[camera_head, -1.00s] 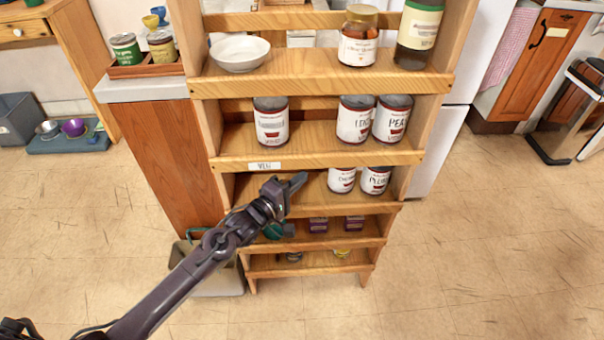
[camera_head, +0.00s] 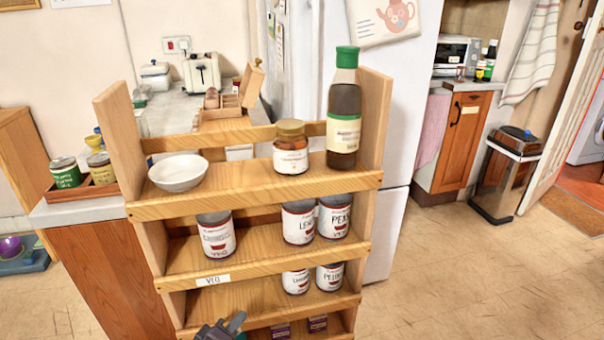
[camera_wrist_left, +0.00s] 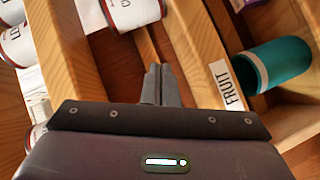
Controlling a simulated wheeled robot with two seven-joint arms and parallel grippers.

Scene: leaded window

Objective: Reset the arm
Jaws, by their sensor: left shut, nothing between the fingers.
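My left gripper (camera_head: 236,320) shows at the bottom edge of the head view, in front of the wooden shelf unit (camera_head: 262,194) and below its "VEG" label (camera_head: 213,280). Most of the arm is out of the picture. In the left wrist view its two fingers (camera_wrist_left: 161,78) are together with nothing between them. They point at the shelf boards; I cannot tell whether they touch. A "FRUIT" label (camera_wrist_left: 227,86) and a teal can (camera_wrist_left: 272,66) are to their right, and a white-and-red can (camera_wrist_left: 130,12) is ahead on the left. My right gripper is not in view.
The top shelf holds a white bowl (camera_head: 178,173), an amber jar (camera_head: 290,148) and a green-capped bottle (camera_head: 344,110). White-labelled cans (camera_head: 216,235) stand on the shelves below. A counter (camera_head: 80,211) adjoins on the left.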

